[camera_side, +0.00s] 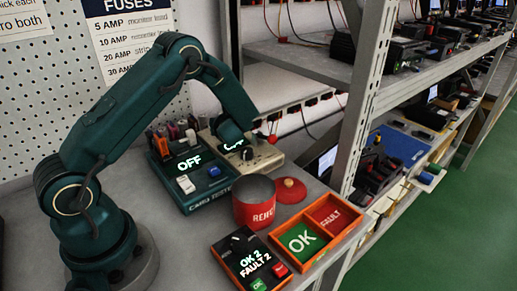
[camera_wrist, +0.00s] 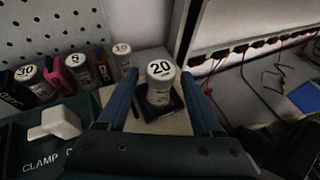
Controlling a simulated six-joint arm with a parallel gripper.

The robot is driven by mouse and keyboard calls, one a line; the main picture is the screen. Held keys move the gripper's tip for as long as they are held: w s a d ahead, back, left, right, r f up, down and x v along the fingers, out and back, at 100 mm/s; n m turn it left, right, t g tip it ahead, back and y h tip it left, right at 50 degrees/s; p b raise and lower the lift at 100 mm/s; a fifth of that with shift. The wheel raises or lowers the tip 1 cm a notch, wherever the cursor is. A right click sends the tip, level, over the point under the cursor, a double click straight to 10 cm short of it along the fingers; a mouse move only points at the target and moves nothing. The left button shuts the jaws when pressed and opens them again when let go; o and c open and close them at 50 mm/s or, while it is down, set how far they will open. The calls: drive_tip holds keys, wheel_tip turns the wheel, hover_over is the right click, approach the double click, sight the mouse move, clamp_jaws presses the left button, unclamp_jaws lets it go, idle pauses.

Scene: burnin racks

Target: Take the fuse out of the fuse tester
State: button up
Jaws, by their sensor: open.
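A fuse (camera_wrist: 160,72) with a white cap marked 20 stands upright in a dark square socket (camera_wrist: 148,111) on a beige unit, which appears to be the fuse tester (camera_wrist: 178,124). In the side view the tester (camera_side: 266,160) is a beige box behind the green unit, its display partly covered by my arm. My gripper (camera_wrist: 157,88) is open, with one blue finger on each side of the fuse and a visible gap to both. In the side view my gripper (camera_side: 242,140) is over the tester. The fuse is hidden there.
A green unit (camera_side: 207,200) showing OFF has a white clamp lever (camera_wrist: 53,122); several fuses and coloured pieces stand behind it. In front are a red reject bin (camera_side: 254,214), its lid (camera_side: 291,190), an orange OK/FAULT tray (camera_side: 340,239) and a black counter box (camera_side: 232,241). Shelving stands right.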

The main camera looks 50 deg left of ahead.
drive_tip(key=shift+x, duration=1.6)
clamp_jaws()
drive_tip(key=shift+r, duration=0.15)
